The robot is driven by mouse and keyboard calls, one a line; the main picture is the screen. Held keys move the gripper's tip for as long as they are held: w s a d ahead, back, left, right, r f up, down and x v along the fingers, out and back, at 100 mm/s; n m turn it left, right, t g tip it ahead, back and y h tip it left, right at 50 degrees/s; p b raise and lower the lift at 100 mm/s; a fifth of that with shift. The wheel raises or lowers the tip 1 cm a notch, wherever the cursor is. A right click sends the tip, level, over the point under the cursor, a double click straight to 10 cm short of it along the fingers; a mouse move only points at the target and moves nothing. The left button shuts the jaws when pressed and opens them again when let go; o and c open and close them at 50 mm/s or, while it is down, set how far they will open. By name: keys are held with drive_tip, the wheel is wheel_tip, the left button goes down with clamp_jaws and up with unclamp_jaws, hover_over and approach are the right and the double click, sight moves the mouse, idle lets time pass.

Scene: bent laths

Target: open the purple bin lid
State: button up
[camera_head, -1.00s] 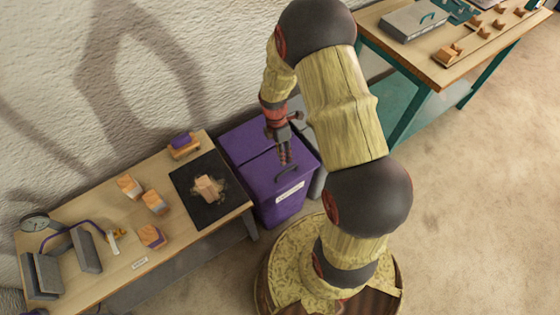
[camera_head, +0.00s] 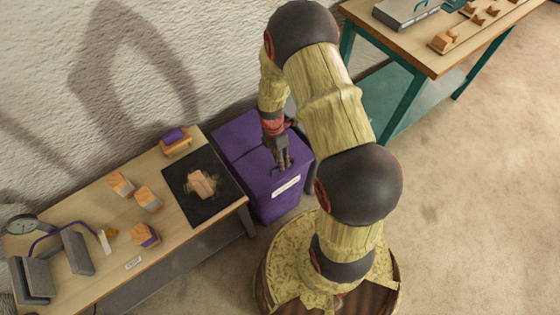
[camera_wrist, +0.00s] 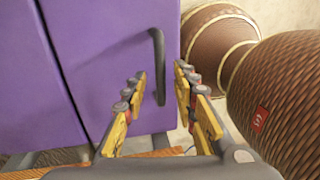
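My gripper (camera_head: 284,168) points down at the lid's front edge and covers most of the handle in the head view. In the wrist view, the dark bar handle (camera_wrist: 157,50) stands out from the purple lid (camera_wrist: 105,50). My gripper's two yellow-padded fingers (camera_wrist: 161,75) are apart, with the handle's end between them. A gap shows on each side, and I cannot tell whether either finger touches it.
A workbench (camera_head: 95,250) at the left holds a black mat (camera_head: 215,205) with a wood piece, several wooden blocks and a grey clamp-like stand. A teal-legged table (camera_head: 425,50) is at the upper right. The floor (camera_head: 470,200) at right is clear.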

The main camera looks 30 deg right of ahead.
clamp_jaws()
drive_tip(key=shift+r, duration=0.1)
idle(0.8)
